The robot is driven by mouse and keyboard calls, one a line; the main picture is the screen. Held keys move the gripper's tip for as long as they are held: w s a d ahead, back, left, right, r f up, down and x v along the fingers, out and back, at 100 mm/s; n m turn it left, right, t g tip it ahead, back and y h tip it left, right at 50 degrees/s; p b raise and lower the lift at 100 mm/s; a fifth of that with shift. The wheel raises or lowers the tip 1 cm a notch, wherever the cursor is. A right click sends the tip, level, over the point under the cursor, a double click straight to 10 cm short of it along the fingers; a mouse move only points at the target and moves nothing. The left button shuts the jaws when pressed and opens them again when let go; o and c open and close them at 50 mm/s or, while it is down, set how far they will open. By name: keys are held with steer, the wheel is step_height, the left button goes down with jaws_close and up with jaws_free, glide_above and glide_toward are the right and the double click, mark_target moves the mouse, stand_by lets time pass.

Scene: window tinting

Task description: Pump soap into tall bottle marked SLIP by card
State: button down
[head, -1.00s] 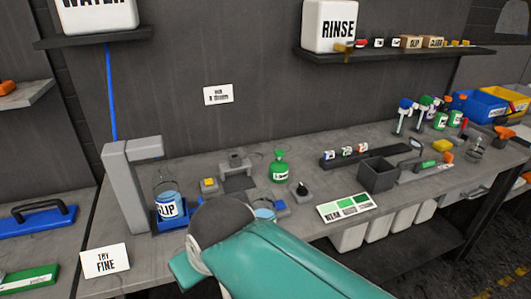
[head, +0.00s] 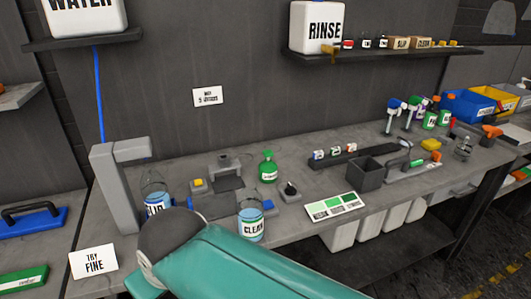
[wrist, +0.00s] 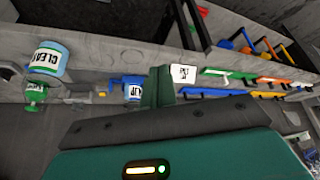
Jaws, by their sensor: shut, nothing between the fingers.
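The clear bottle marked SLIP (head: 154,206) stands at the left of the bench in the head view, its lower part hidden by my arm. It also shows in the wrist view (wrist: 132,92). The green pump bottle (head: 268,167) stands upright farther back, and in the wrist view (wrist: 35,93) near the left edge. A similar bottle marked CLEAN (head: 251,226) stands near the bench front, also at left in the wrist view (wrist: 46,60). My gripper (wrist: 158,88) is shut and empty in the wrist view, apart from the bottles. My arm hides it in the head view.
A grey tap post (head: 113,187) stands left of SLIP. A TRY FINE card (head: 93,262) is at the front left; a green-striped card (head: 336,206) lies right of CLEAN. A small wall card (head: 207,96) hangs behind. A dark open box (head: 366,171) stands to the right.

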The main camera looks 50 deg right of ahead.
steer(key=w+d+r+m+t+h, duration=0.1)
steer(key=w+d+r+m, duration=0.25)
steer(key=w+d, duration=0.75)
steer(key=w+d+r+m+h, duration=0.1)
steer(key=w+d+r+m, duration=0.25)
steer(key=w+d, duration=0.65)
steer(key=m+t+h, duration=0.2)
steer(key=m, duration=0.5)
glide_above(269, 153)
step_height(269, 153, down, 4)
steer(key=shift+d+f, duration=0.1)
steer(key=shift+f, duration=0.05)
steer(key=shift+s+f, duration=0.1)
steer(key=shift+f, duration=4.35)
steer(key=shift+f, duration=0.1)
steer(key=shift+f, duration=0.3)
